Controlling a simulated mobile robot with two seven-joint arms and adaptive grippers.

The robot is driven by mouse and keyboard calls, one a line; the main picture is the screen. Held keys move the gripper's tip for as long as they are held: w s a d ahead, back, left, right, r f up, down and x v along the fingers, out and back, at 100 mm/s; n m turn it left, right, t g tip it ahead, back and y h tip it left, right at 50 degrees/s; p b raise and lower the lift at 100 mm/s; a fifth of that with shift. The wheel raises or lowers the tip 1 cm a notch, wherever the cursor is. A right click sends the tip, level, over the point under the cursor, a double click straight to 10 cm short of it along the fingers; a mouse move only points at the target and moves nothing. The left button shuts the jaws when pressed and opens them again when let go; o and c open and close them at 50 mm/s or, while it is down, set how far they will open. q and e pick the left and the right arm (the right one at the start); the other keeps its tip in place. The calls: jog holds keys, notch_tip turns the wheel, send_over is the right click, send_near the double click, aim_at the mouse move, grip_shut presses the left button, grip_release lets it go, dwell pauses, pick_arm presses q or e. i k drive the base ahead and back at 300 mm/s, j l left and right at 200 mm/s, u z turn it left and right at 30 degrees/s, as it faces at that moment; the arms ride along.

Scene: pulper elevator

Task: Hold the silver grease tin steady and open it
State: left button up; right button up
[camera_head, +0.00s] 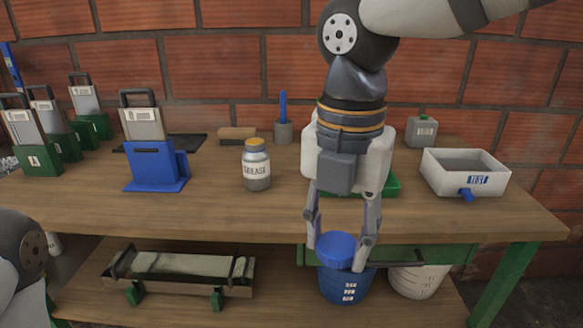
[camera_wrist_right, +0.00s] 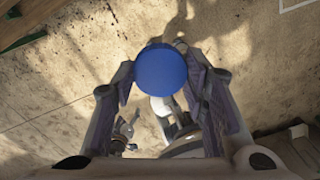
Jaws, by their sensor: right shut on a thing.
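My right gripper (camera_head: 340,228) points down in front of the workbench. It is shut on a round blue lid-like piece (camera_head: 337,246), with one finger on each side. In the right wrist view, the blue disc (camera_wrist_right: 162,71) sits between the fingertips (camera_wrist_right: 160,84), above the floor. I cannot make out a silver tin body under the disc, so I cannot tell whether it is attached to one. My left arm shows only in part at the left edge of the head view, and its gripper is out of view.
The workbench (camera_head: 290,212) holds a labelled jar (camera_head: 257,166) with an orange lid, a blue holder (camera_head: 155,170) and a white TEST tray (camera_head: 465,172). The lower shelf has a blue bucket (camera_head: 343,286), a white bucket (camera_head: 418,281) and a long rack (camera_head: 180,272). The bench's front middle is clear.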

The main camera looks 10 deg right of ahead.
aim_at(255, 157)
jog(key=i, duration=1)
